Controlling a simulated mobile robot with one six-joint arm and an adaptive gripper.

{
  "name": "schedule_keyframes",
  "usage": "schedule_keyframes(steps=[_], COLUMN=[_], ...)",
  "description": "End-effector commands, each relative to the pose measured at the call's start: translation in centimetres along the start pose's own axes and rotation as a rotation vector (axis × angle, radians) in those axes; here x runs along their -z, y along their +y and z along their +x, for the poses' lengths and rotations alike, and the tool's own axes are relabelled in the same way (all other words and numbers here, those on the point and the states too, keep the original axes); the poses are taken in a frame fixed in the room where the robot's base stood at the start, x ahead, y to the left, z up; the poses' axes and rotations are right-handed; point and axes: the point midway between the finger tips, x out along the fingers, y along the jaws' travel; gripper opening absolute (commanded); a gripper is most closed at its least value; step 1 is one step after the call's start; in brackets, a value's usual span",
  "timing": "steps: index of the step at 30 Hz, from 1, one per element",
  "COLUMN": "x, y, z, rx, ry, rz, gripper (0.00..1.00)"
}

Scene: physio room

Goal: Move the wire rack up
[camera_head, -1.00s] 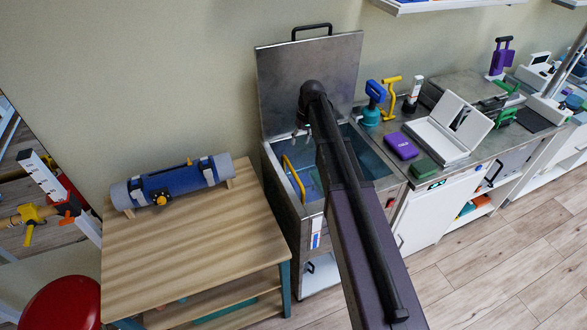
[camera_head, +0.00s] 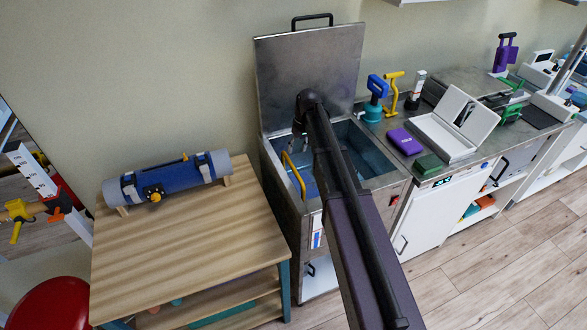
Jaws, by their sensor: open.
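A steel tank (camera_head: 285,203) with a raised lid (camera_head: 312,75) stands against the wall. A yellow bar-like handle (camera_head: 293,172) shows inside its left side. It may belong to the wire rack; the rack's wires cannot be made out, and my arm hides the middle of the tank. My gripper (camera_head: 297,146) is mostly hidden behind my own wrist, over the tank's back left part. What shows of it is small, dark and open, pointing down, above and apart from the yellow handle.
A wooden table (camera_head: 190,240) with a blue roll (camera_head: 172,182) stands left of the tank. The counter on the right holds a purple box (camera_head: 404,141), a green box (camera_head: 429,166), a white open case (camera_head: 455,125) and blue and yellow tools. A red stool (camera_head: 48,303) is at lower left.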

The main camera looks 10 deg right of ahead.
Motion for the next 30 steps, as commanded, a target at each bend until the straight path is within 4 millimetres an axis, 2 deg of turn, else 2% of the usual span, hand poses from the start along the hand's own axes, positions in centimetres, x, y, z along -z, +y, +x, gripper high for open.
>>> schedule_keyframes(steps=[1, 21, 30], x=[0.0, 0.0, 0.0], y=[0.1, 0.1, 0.0], z=[0.8, 5.8, 7.3], rx=[0.0, 0.0, 0.0], ry=[0.0, 0.0, 0.0], rz=[0.0, -0.001, 0.0], gripper=[0.57, 0.57, 0.57])
